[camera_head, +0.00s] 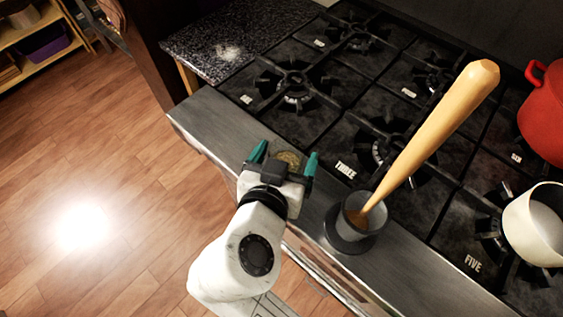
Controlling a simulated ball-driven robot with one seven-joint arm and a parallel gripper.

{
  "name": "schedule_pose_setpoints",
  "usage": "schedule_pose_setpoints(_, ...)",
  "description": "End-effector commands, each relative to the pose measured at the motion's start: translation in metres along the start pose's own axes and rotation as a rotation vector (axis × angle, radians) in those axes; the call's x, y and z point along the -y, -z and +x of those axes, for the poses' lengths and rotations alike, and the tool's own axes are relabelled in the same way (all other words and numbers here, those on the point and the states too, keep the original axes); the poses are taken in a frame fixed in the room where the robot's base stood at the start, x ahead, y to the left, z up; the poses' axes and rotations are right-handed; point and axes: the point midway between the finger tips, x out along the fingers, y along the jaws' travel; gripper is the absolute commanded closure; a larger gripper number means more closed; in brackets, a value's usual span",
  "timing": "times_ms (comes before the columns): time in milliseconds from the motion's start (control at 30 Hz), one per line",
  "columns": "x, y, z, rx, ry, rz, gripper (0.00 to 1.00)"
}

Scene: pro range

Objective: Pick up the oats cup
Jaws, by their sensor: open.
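My gripper (285,157) is open, with its teal fingertips spread above the steel front ledge of the stove. A small round thing with a speckled golden-brown top (289,158), which looks like the oats cup, shows between the fingertips. Its lower part is hidden by my gripper, and I cannot tell whether the fingers touch it. To the right, a grey cup (376,221) with brown contents stands on a dark round base on the ledge. A long wooden bat-like stick (435,135) leans up out of it to the right.
The black gas stove (335,85) with several burners lies behind the ledge (215,125). A cream pot (522,228) and a red pot (545,115) stand at the right. A speckled dark counter (205,45) is at the back left. Wooden floor is open at left.

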Motion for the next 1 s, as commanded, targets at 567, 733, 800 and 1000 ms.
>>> schedule_pose_setpoints(567,-0.0001,0.0,-0.0004,0.0,-0.001,0.0,0.6)
schedule_pose_setpoints(733,-0.0002,0.0003,-0.0005,0.0,-0.001,0.0,0.72)
schedule_pose_setpoints(800,-0.0002,0.0003,-0.0006,0.0,-0.001,0.0,0.72)
schedule_pose_setpoints(1000,-0.0001,0.0011,-0.0009,0.0,0.0,0.0,0.72)
